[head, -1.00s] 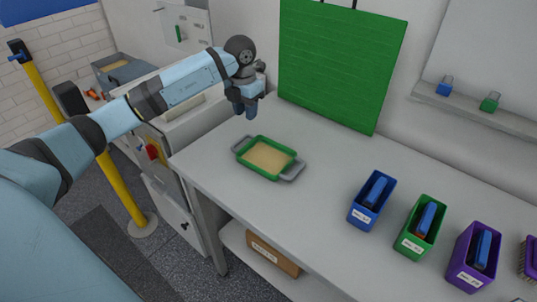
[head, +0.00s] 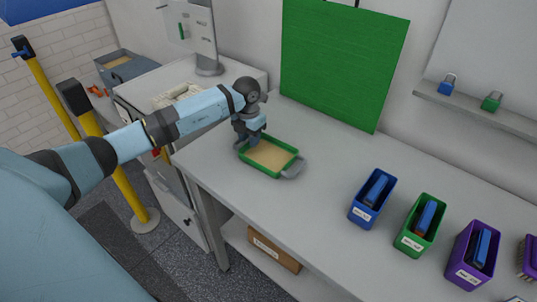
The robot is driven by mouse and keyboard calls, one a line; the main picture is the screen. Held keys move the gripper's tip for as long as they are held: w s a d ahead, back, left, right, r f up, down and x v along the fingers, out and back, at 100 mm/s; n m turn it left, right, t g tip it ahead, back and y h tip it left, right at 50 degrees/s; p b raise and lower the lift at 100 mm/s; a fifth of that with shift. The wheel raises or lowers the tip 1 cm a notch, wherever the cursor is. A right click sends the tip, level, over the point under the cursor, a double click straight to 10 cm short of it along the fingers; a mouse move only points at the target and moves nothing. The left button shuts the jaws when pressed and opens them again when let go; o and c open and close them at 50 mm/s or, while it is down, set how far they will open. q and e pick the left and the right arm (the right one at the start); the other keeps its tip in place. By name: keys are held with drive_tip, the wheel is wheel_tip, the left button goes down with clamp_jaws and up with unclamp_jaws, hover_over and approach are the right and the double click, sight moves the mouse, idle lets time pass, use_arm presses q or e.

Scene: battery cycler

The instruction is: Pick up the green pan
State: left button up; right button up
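The green pan (head: 270,157) is a shallow green tray with a tan inside and grey handles at its two ends. It sits on the grey table in the head view. Its near-right handle (head: 293,168) shows clear. My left gripper (head: 248,142) points down at the pan's far-left end, over the other handle, and hides most of that handle. I cannot tell whether its fingers are around the handle or touching it, nor how far apart they are. My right gripper is not in view.
Blue (head: 371,199), green (head: 422,224) and purple (head: 472,255) bins stand along the table (head: 310,220) to the right. A green panel (head: 344,62) stands at the back. The table between pan and blue bin is clear. Yellow posts (head: 128,195) stand left.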

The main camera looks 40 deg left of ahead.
use_arm(q)
drive_tip(key=shift+f, duration=0.9)
clamp_jaws()
drive_tip(key=shift+r, duration=0.1)
wheel_tip(320, 180, up, 20)
drive_tip(key=shift+b, duration=0.45)
